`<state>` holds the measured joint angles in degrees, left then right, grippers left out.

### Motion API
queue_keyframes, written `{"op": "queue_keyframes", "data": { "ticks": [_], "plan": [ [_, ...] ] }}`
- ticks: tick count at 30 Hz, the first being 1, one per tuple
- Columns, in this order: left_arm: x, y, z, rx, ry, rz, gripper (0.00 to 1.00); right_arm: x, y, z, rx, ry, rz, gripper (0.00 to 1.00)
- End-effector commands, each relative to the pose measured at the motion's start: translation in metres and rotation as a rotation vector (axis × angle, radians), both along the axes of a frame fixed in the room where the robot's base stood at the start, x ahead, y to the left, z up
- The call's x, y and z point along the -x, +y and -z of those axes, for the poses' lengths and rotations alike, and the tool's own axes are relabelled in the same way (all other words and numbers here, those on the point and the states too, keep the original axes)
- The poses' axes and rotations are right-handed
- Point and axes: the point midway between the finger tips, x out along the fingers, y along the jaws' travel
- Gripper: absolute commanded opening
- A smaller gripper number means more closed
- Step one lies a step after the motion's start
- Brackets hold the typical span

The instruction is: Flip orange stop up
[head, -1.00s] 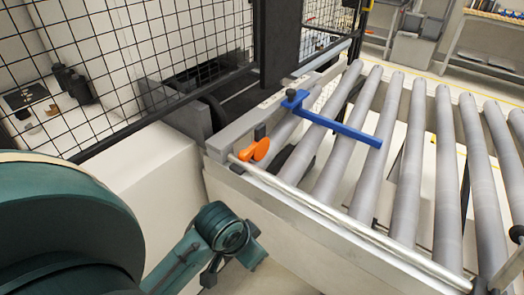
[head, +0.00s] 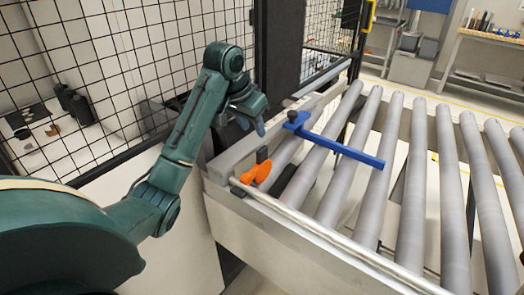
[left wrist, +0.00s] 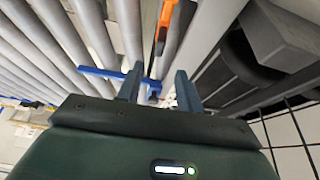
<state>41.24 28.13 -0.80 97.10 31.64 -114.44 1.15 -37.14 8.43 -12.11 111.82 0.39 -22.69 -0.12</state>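The orange stop (head: 257,172) sits at the near left corner of the roller conveyor, beside a small black piece. It lies low, roughly level with the frame. In the left wrist view the orange stop (left wrist: 165,20) is at the top, beyond my fingers. My left gripper (head: 256,122) is above the conveyor's left edge, farther back than the stop and not touching it. In the left wrist view the two fingers of my left gripper (left wrist: 159,88) are apart, with nothing held between them. My right gripper is not in view.
A blue bar (head: 340,147) reaches across the rollers (head: 335,185), close to my left gripper; it also shows in the left wrist view (left wrist: 105,73). A black mesh fence (head: 110,70) stands behind my left arm. A metal rail (head: 310,230) edges the conveyor's front.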

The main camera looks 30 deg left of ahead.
Motion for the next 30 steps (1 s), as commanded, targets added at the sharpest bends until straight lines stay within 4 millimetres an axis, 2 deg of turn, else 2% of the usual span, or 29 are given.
{"op": "queue_keyframes", "data": {
  "ticks": [1,5,10,15,21,30],
  "plan": [
    [-0.003,-0.003,0.009,0.008,0.002,0.002,0.36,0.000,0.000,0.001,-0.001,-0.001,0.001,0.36],
    [-0.009,-0.003,0.015,0.007,-0.014,0.002,0.36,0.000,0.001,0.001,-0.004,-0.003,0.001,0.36],
    [-0.012,-0.004,0.032,0.009,0.004,0.002,0.36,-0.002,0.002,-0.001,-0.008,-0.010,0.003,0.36],
    [-0.025,-0.003,0.065,0.001,0.008,0.002,0.36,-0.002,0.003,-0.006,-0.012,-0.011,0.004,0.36],
    [-0.037,-0.004,0.091,-0.001,0.004,0.001,0.36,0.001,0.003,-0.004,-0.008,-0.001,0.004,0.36],
    [-0.042,-0.004,0.103,-0.001,0.001,0.001,0.36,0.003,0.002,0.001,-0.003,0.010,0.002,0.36]
  ]
}}
